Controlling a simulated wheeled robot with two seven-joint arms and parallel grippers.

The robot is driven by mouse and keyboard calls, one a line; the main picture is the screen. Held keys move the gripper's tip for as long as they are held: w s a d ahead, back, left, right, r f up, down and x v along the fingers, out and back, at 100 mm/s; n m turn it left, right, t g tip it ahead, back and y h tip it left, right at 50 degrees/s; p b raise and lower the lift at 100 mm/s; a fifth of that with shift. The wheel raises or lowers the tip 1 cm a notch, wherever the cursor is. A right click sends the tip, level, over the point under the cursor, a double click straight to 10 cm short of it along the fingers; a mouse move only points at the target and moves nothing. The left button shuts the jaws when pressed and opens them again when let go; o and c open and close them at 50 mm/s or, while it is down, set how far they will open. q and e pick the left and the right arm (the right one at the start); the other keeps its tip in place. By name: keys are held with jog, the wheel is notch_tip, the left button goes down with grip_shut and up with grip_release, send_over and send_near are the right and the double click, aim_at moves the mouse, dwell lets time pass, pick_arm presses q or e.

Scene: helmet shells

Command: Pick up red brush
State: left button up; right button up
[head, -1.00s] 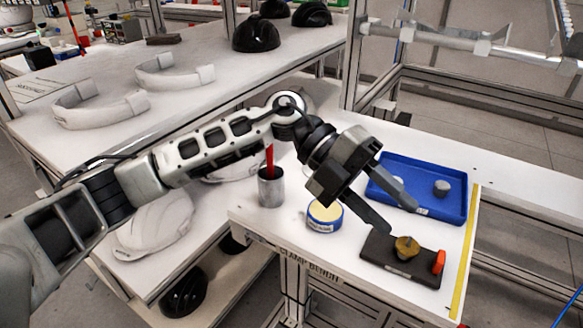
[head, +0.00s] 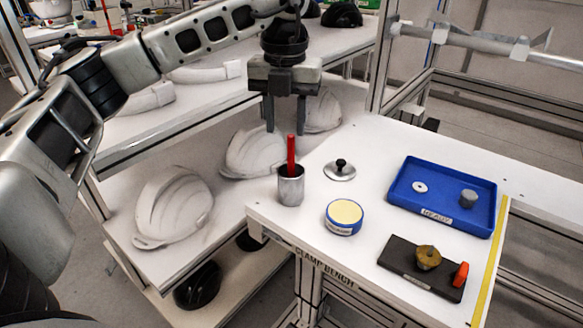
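The red brush (head: 291,152) stands upright in a grey metal cup (head: 291,188) at the left corner of the white bench. Only its red handle shows; its lower end is hidden inside the cup. My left gripper (head: 286,128) points down just above the brush. Its two fingers are apart, and in the picture the top of the handle appears between the fingertips. I cannot tell whether the fingers touch it. My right gripper is not in view.
Near the cup are a round lid with a black knob (head: 340,169) and a blue tin (head: 344,217). A blue tray (head: 441,194) and a dark block with a brass knob (head: 424,266) sit to the right. White helmet shells (head: 174,207) lie on the shelf at left.

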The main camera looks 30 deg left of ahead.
aim_at(291, 155)
pick_arm(q)
jog(key=f, duration=0.8)
jog(key=shift+w+d, duration=0.3)
jog(key=shift+w, duration=0.1)
grip_shut()
